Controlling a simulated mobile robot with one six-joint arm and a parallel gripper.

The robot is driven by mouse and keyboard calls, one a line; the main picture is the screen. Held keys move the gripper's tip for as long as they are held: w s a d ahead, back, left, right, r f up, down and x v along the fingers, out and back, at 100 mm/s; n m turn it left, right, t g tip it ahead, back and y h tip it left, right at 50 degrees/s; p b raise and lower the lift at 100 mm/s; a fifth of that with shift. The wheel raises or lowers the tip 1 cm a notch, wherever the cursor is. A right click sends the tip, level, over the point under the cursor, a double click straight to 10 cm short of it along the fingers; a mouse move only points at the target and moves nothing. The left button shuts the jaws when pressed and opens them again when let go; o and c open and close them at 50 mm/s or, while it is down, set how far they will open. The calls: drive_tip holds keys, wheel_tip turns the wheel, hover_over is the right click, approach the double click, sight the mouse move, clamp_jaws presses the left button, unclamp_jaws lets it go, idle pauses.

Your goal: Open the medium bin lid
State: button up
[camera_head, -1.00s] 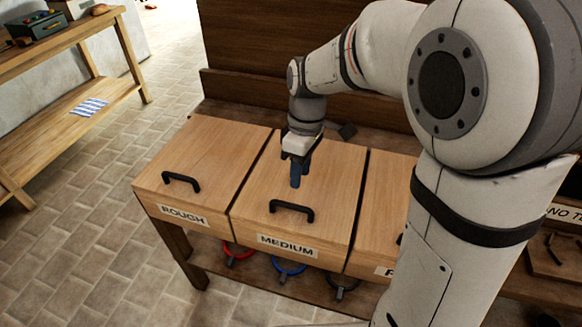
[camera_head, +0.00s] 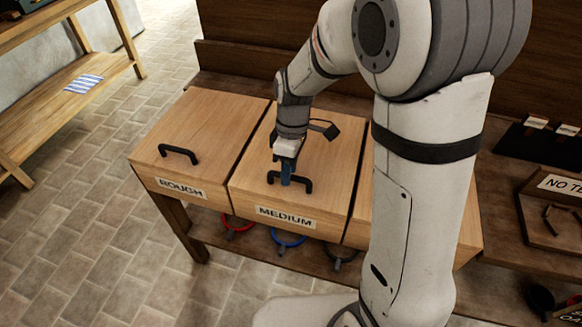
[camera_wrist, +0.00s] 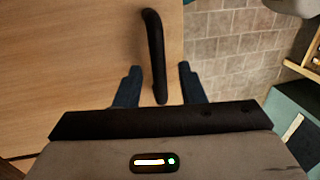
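The medium bin lid (camera_head: 335,165) is a flat wooden panel, shut, with a MEDIUM label (camera_head: 285,218) on the front below it. Its black bar handle (camera_head: 308,185) is near the front edge. My gripper (camera_head: 286,178) points down at the handle, and its blue fingers hide part of it. In the wrist view, the gripper (camera_wrist: 160,68) is open, with one finger on each side of the handle (camera_wrist: 153,35). There are visible gaps between the fingers and the bar. I cannot tell exactly how deep the fingers reach.
The ROUGH bin (camera_head: 200,140) stands to the left, its lid shut. A third bin to the right is mostly hidden by my arm. Coloured rings, including a red one (camera_head: 237,224), are below the bins. A wooden bench (camera_head: 100,75) stands at the far left. The tiled floor between is clear.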

drive_tip(key=shift+c, duration=0.3)
clamp_jaws()
